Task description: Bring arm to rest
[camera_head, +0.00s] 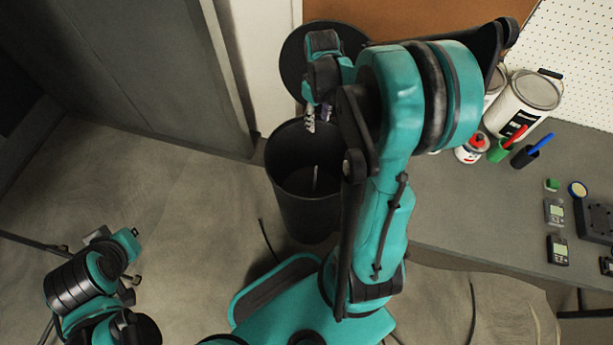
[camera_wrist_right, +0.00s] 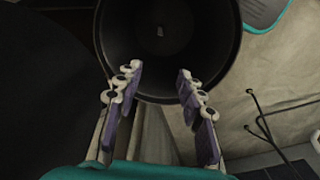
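My right arm (camera_head: 383,215) rises through the middle of the head view and bends over toward a black bin (camera_head: 300,215). My right gripper (camera_head: 310,122) is above the bin's rim, partly hidden by my arm. In the right wrist view the gripper (camera_wrist_right: 160,78) has its two purple-padded fingers spread apart with nothing between them. The bin's dark opening (camera_wrist_right: 225,65) lies beyond the fingertips. A small pale object (camera_wrist_right: 160,31) is inside the bin. My left arm (camera_head: 85,285) is folded low at the left; its fingers are too unclear to read.
A grey workbench (camera_head: 460,215) at the right holds paint cans (camera_head: 527,100), a small white can with a red top (camera_head: 472,148), brushes (camera_head: 530,155) and small devices (camera_head: 557,250). A dark round thing (camera_head: 292,60) stands behind the bin. A grey cabinet (camera_head: 130,60) is at upper left. The floor (camera_head: 190,215) left of the bin is clear.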

